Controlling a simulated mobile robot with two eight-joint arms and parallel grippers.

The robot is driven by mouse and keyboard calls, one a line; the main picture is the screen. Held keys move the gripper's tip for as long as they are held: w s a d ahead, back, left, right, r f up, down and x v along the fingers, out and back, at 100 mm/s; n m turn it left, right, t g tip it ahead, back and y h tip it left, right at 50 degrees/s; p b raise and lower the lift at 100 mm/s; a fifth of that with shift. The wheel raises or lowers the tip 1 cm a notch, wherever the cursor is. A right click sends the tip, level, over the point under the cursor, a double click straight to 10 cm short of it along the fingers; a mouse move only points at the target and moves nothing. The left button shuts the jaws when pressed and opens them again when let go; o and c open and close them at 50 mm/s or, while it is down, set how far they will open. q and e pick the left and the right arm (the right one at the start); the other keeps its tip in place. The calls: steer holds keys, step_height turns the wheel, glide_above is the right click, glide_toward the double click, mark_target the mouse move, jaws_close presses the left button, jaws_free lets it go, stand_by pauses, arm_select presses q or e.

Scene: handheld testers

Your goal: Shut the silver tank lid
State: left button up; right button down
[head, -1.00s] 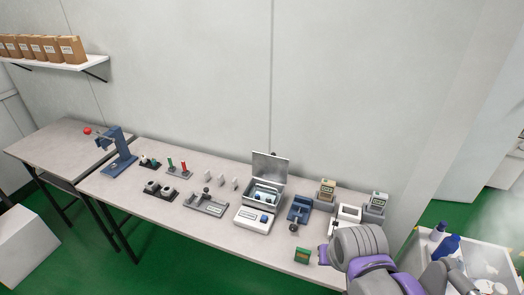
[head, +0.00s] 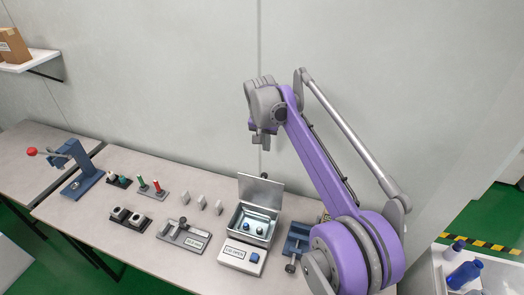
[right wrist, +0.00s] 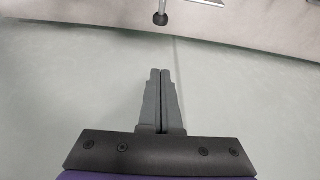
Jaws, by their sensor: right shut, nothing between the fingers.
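The silver tank (head: 252,224) stands on the table, with its lid (head: 261,190) raised open and leaning back toward the wall. Inside the tank are small blue and light items. A white base with a label reading LID OPEN and a blue button (head: 254,257) sits at its front. My right gripper (head: 262,142) is above and behind the raised lid, pointing down, apart from it. In the right wrist view its two fingers (right wrist: 160,75) are together with nothing between them. My left gripper is not in view.
A blue clamp-like device (head: 298,240) stands right of the tank. A grey fixture with a knob (head: 184,234) and small upright grey pieces (head: 202,202) are to the left. A blue press with a red-tipped lever (head: 80,170) stands farther left. My right arm covers the table's right end.

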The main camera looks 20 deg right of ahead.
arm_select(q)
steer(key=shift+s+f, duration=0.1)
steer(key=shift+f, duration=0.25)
arm_select(e)
step_height(320, 180, down, 8)
steer(key=s, duration=0.1)
steer(key=shift+s+a+f, duration=0.15)
steer(key=shift+s+a, duration=0.1)
steer(key=shift+a, duration=0.2)
arm_select(q)
steer(key=shift+b, duration=0.3)
arm_select(e)
steer(key=shift+s, duration=0.1)
